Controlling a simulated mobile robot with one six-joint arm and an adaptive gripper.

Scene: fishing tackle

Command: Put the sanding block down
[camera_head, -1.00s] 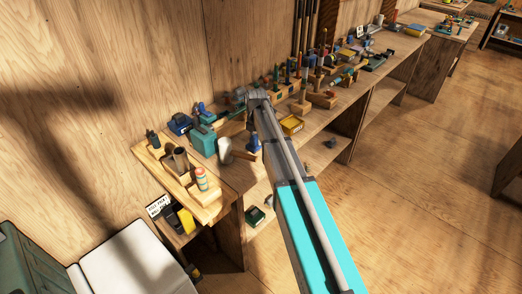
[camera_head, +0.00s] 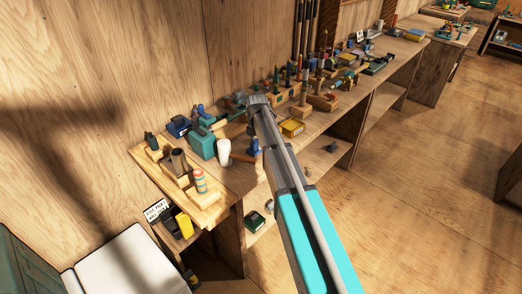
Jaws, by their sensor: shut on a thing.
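My gripper (camera_head: 257,101) is at the end of my grey and turquoise arm, over the back part of the wooden workbench (camera_head: 243,181). The arm's end covers the fingers and most of what is between them. The sanding block cannot be made out in the gripper; it is hidden or too small to tell. Whether it touches the bench top cannot be seen.
A teal box (camera_head: 202,143), a white-headed mallet (camera_head: 224,152) and a blue tool (camera_head: 254,146) crowd the bench left of my arm. A yellow box (camera_head: 291,127) is to the right. A wooden tray (camera_head: 203,212) holds a striped can (camera_head: 200,181).

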